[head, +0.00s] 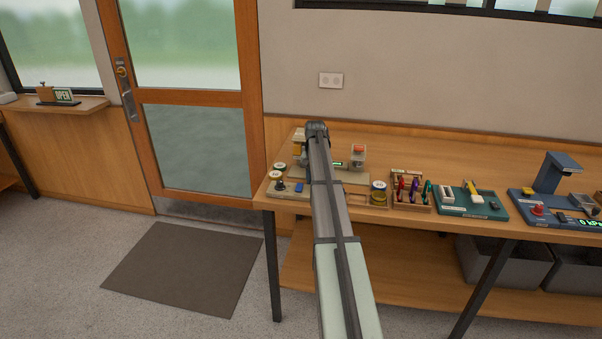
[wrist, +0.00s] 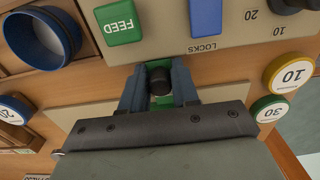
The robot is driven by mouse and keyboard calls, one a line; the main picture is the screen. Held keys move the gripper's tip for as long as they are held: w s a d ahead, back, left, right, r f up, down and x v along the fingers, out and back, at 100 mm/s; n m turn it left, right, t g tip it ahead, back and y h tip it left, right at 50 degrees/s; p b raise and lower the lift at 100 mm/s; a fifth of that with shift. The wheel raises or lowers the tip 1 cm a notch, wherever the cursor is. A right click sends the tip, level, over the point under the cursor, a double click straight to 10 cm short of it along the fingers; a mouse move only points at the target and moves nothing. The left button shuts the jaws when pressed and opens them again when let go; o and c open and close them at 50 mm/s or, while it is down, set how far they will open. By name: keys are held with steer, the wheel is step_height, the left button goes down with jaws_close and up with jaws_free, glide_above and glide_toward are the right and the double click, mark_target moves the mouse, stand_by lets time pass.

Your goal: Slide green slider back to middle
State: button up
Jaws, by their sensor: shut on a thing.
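In the wrist view my gripper (wrist: 159,76) has its two blue-grey fingers on either side of a dark knob (wrist: 160,74) and is shut on it. A green piece (wrist: 158,98), which looks like the green slider, shows under and around the knob between the fingers. The fingers and the gripper body hide most of it and its track, so its position along the track cannot be told. A green FEED block (wrist: 121,22) and a blue piece (wrist: 205,18) by the LOCKS label sit on the beige panel (wrist: 165,38) beyond the fingertips.
A blue cup (wrist: 42,38) and discs marked 10 (wrist: 290,73) and 30 (wrist: 268,109) flank the gripper. On the bench (head: 480,160) a pen rack (head: 412,190), a green tray (head: 472,207) and a blue press (head: 556,175) stand to the right.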

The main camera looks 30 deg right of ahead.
steer(key=shift+s+d, duration=1.65)
steer(key=shift+s, duration=0.05)
steer(key=o, duration=0.8)
steer(key=shift+r, duration=0.15)
step_height(320, 180, up, 7)
steer(key=shift+f, duration=0.15)
stand_by(0.5)
